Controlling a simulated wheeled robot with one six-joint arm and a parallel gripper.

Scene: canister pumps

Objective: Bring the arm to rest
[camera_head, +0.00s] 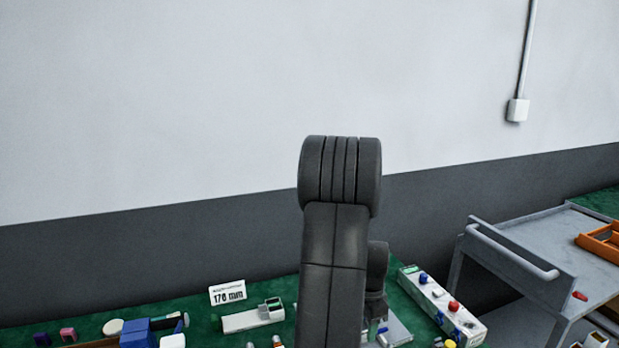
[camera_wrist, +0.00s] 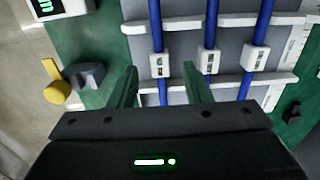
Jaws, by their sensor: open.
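I cannot tell whether the fingertips touch the rack. In the head view my dark arm rises in the middle and bends at its top, and it hides part of the bench behind it. My gripper is not visible in the head view.
A grey cart (camera_head: 540,262) with an orange tray (camera_head: 601,241) stands at the right. A yellow knob (camera_wrist: 57,92) lies left of the rack.

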